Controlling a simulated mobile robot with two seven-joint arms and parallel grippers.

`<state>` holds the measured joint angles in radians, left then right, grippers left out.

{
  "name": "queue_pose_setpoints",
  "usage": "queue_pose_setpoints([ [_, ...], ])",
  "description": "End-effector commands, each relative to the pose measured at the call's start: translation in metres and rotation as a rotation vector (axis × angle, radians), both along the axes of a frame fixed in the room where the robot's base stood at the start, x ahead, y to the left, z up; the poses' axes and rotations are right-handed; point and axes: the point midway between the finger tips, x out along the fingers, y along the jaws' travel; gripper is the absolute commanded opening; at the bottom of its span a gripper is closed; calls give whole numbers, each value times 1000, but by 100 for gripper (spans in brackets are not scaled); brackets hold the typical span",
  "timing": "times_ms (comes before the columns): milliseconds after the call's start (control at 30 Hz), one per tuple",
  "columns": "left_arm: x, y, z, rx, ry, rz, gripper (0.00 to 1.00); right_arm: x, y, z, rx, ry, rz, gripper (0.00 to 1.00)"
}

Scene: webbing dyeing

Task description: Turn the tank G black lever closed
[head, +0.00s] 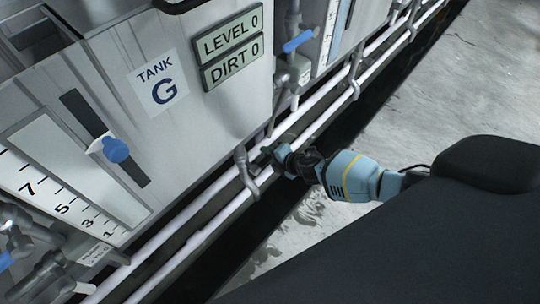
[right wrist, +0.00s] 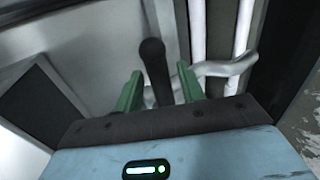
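Tank G (head: 215,120) is a grey metal tank with a "TANK G" label (head: 157,83). In the right wrist view, a black lever (right wrist: 152,52) with a rounded end stands between the two green fingers of my right gripper (right wrist: 158,88). There are gaps on both sides, so the fingers are open around it and not clamped. In the head view, my right gripper (head: 268,158) is at the lower right of the tank, beside the pipes; the lever cannot be made out clearly there. My left gripper is not in view.
White pipes (head: 187,240) run along the tank's foot, and a grey bent pipe (head: 246,172) is close to my right gripper. A blue lever (head: 298,41) sits farther back. A level gauge with a blue knob (head: 116,150) is at left. Concrete floor (head: 440,75) is open at right.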

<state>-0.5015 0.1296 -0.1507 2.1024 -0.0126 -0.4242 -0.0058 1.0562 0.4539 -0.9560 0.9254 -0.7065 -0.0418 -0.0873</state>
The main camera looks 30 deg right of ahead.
Motion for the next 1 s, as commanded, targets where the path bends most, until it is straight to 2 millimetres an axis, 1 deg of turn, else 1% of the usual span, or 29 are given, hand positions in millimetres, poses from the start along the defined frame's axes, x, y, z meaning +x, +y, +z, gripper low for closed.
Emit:
queue_pose_setpoints([
  [167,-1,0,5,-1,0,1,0,-6,-3,5,0,0,0,39],
  [400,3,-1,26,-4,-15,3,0,-33,-13,27,0,-1,1,39],
  [600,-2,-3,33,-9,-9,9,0,-53,-20,39,0,0,0,39],
  [800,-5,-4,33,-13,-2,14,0,-61,-22,44,-1,0,1,39],
  [1000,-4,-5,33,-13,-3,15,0,-61,-22,43,0,0,0,39],
])
